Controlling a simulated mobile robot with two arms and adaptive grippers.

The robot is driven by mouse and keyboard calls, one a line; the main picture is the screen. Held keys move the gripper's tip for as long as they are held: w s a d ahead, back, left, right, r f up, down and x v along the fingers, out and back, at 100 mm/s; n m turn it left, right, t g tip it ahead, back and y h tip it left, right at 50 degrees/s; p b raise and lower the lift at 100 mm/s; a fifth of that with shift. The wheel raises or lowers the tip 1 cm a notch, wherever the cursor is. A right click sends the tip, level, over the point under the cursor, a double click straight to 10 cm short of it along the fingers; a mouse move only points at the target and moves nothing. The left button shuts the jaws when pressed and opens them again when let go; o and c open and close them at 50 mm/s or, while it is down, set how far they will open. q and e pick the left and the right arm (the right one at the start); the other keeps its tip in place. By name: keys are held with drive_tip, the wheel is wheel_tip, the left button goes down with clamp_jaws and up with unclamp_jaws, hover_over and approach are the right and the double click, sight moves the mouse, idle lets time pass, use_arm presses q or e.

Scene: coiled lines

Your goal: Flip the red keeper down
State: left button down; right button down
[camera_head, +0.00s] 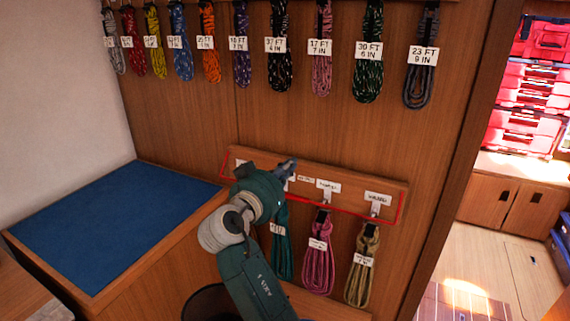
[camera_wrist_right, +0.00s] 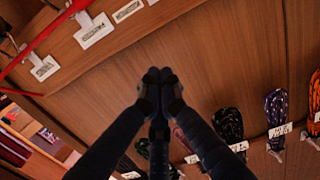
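The red keeper (camera_head: 361,214) is a thin red bar along the lower edge of the wooden hook board (camera_head: 350,182), with its ends turned up at the board's sides. My right arm hides part of its middle. In the right wrist view the keeper (camera_wrist_right: 42,38) crosses the upper left, in front of the white hooks. My right gripper (camera_head: 290,165) is at the board, left of the middle hook. In the right wrist view its fingertips (camera_wrist_right: 158,76) are together with nothing visible between them, apart from the keeper. My left gripper is out of view.
Teal, pink (camera_head: 319,258) and tan (camera_head: 362,270) coils hang below the board. A row of labelled coils (camera_head: 278,50) hangs above. A blue-topped bench (camera_head: 115,225) stands at left. An opening at right shows red cases (camera_head: 530,95).

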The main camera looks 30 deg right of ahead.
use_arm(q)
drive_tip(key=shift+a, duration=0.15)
use_arm(e)
drive_tip(key=shift+s+a, duration=0.1)
drive_tip(key=shift+s, duration=0.05)
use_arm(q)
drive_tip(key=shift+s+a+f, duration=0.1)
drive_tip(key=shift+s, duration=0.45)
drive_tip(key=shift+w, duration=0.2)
use_arm(e)
wheel_tip(320, 180, up, 10)
idle(0.4)
